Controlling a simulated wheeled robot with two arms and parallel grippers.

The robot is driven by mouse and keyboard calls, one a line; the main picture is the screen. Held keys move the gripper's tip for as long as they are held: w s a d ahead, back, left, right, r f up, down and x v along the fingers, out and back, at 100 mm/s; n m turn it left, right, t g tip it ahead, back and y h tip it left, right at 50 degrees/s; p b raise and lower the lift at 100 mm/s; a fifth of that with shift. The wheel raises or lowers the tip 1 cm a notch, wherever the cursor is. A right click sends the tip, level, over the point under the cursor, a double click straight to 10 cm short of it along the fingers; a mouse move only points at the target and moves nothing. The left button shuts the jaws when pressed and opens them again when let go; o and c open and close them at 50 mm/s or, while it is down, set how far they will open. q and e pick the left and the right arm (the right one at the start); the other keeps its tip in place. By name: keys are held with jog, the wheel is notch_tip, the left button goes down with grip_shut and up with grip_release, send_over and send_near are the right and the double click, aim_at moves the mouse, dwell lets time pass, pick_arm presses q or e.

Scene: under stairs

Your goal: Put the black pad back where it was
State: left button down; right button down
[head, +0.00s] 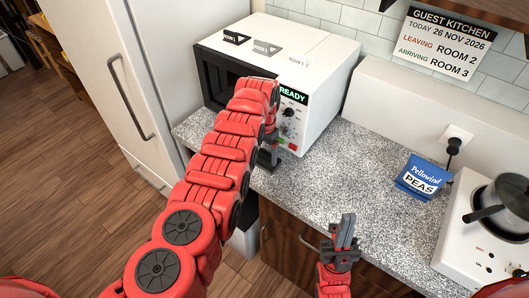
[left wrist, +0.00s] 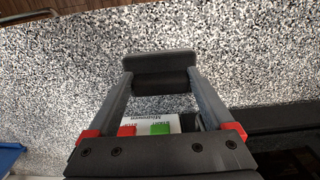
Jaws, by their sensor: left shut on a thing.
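My left gripper (head: 269,157) is low in front of the white microwave (head: 318,92), beside its control panel, largely hidden behind my red arm in the head view. In the left wrist view its two grey fingers (left wrist: 160,78) are shut on a dark, block-shaped thing, which looks like the black pad (left wrist: 160,60). It is over the speckled counter (head: 345,165); I cannot tell whether it touches it. The microwave's green button (left wrist: 160,128) shows between the fingers. My right gripper (head: 346,230) is at the counter's front edge, its fingers together and empty.
A black tag (head: 235,37), a grey tag (head: 267,47) and a ROOM 1 label (head: 297,62) are on the microwave's top. A blue peas packet (head: 424,178) lies right of it. A hob with a pan (head: 500,203) stands further right. The counter between is clear.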

aim_at(264, 153)
pick_arm(q)
jog(key=shift+c, duration=0.2)
grip_release()
jog(key=shift+o, duration=0.2)
jog(key=shift+f, duration=0.1)
jog(key=shift+r+p, duration=0.3)
jog(key=shift+r, duration=0.25)
notch_tip(264, 153, up, 11)
jog(key=b, duration=0.3)
jog(key=shift+r+b, duration=0.2)
jog(key=shift+b, duration=0.2)
